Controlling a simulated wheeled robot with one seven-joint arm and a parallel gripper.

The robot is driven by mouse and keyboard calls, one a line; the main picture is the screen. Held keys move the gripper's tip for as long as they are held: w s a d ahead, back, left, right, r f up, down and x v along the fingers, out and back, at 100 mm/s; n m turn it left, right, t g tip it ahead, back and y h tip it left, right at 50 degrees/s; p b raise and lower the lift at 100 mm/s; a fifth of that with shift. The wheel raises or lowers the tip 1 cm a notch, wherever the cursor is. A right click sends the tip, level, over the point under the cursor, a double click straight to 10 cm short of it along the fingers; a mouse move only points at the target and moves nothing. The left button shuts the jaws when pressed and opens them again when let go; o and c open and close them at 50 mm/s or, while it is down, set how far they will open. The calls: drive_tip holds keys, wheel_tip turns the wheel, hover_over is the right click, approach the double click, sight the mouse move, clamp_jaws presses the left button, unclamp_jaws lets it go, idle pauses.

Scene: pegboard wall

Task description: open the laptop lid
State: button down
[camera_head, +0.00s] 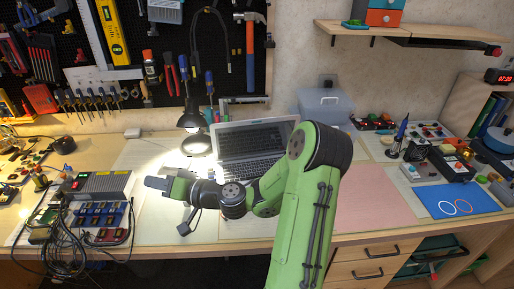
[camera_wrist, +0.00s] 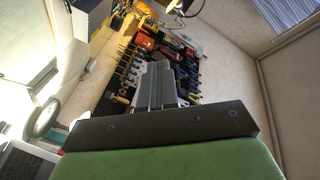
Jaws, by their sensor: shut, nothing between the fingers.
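The silver laptop (camera_head: 246,172) stands on the workbench in the head view, behind my arm. Its lid (camera_head: 255,137) is raised, with the dark screen facing forward and the keyboard showing; my arm hides part of its front and right side. A pale corner with dark keys, seemingly the laptop (camera_wrist: 25,162), shows at lower left in the wrist view. My gripper (camera_head: 152,183) is left of the laptop, apart from it, pointing left. In the wrist view my gripper (camera_wrist: 158,75) is shut and empty, its fingers together.
A black desk lamp (camera_head: 193,120) stands just left of the laptop, close behind my gripper. A grey power box (camera_head: 102,185) with cables lies left of my gripper. A clear storage box (camera_head: 325,105) stands behind the laptop. The pink mat (camera_head: 375,205) at right is clear.

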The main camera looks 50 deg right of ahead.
drive_tip(key=s+d+f+m+t+h+b, duration=0.25)
drive_tip(key=d+m+h, duration=0.35)
drive_tip(key=d, duration=0.5)
drive_tip(key=m+g+h+b, duration=0.3)
drive_tip(key=m+h+b, duration=0.1)
drive_tip(key=m+h, duration=1)
approach(258, 123)
drive_tip(key=p+x, duration=0.2)
drive_tip(key=x, duration=0.3)
drive_tip(key=shift+w+d+r, duration=0.15)
drive_tip(key=shift+w+r, duration=0.05)
drive_tip(key=shift+r, duration=0.05)
drive_tip(key=shift+w+d+r+p, duration=0.15)
drive_tip(key=shift+w+d+p, duration=0.1)
drive_tip(key=shift+p, duration=0.65)
drive_tip(key=shift+w+d+p, duration=0.15)
drive_tip(key=shift+w+p, duration=0.1)
drive_tip(key=shift+p, duration=0.15)
